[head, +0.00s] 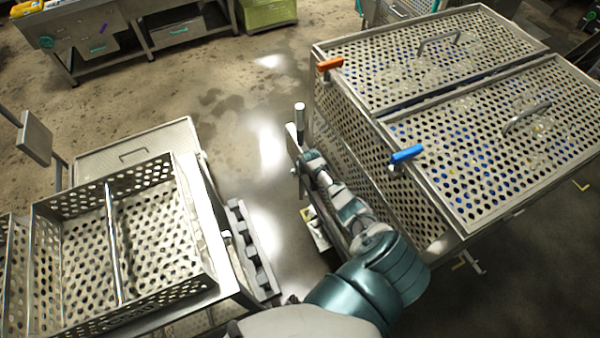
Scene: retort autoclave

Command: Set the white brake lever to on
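An upright lever with a pale grey-white cylindrical grip (300,110) stands at the left side of the perforated cage at right. It looks like the white brake lever; I see no on or off marking. My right gripper (299,168) is at the far end of my teal and grey arm, just below the grip and close to the lever's lower part. Its fingers are small and partly hidden, so I cannot tell whether they touch the lever or are open. My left gripper is not in view.
The perforated cage (437,118) has an orange handle (330,64) and a blue handle (406,154) on its left edge. An empty perforated basket (110,195) sits on a cart at left. Wet open floor (235,90) lies between them. Metal benches (140,30) stand behind.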

